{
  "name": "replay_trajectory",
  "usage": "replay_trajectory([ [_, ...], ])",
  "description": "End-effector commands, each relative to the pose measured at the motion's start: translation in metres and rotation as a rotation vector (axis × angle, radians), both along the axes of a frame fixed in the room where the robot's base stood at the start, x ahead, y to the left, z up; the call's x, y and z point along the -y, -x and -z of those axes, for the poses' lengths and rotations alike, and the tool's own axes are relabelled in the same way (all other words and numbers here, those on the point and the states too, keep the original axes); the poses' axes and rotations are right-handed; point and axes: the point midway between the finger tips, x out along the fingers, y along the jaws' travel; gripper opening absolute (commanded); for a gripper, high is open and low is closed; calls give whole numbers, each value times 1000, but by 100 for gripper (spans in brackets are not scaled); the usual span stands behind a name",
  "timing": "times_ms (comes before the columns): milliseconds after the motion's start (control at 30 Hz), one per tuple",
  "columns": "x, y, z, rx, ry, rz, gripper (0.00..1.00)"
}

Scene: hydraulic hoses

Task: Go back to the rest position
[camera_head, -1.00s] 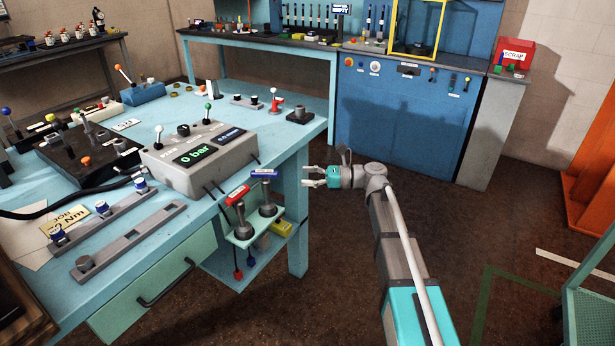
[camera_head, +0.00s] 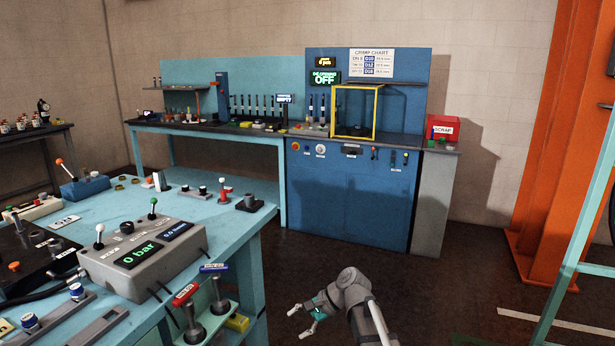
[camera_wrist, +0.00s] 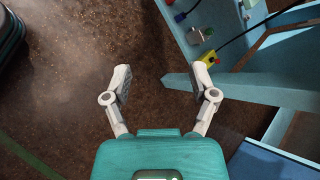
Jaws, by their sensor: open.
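My gripper (camera_head: 303,322) is open and empty at the bottom middle of the head view, over the dark floor to the right of the light blue workbench (camera_head: 240,232). In the wrist view its two fingers (camera_wrist: 162,88) are spread wide with nothing between them. Below them in that view are brown floor and part of the blue bench frame (camera_wrist: 260,85). A bench leg lies close behind the right finger in the picture; I cannot tell the distance.
A grey test box (camera_head: 150,245) reading 0 bar stands on the bench. Floor right of my arm is open.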

Motion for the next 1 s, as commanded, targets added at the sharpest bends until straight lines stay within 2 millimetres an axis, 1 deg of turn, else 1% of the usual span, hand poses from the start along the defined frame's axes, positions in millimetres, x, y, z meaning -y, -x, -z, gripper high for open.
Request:
replay_trajectory([
  [33,13,12,8,44,55,-31,75],
  [167,46,30,27,158,207,-138,75],
  [200,57,36,32,188,253,-173,75],
  [400,111,65,52,306,478,-371,75],
  [500,133,75,57,337,561,-456,75],
  [700,164,92,62,367,680,-589,75],
  [933,193,109,64,378,782,-718,75],
  [967,196,110,62,378,792,-732,75],
  [1000,195,108,55,379,787,-728,75],
])
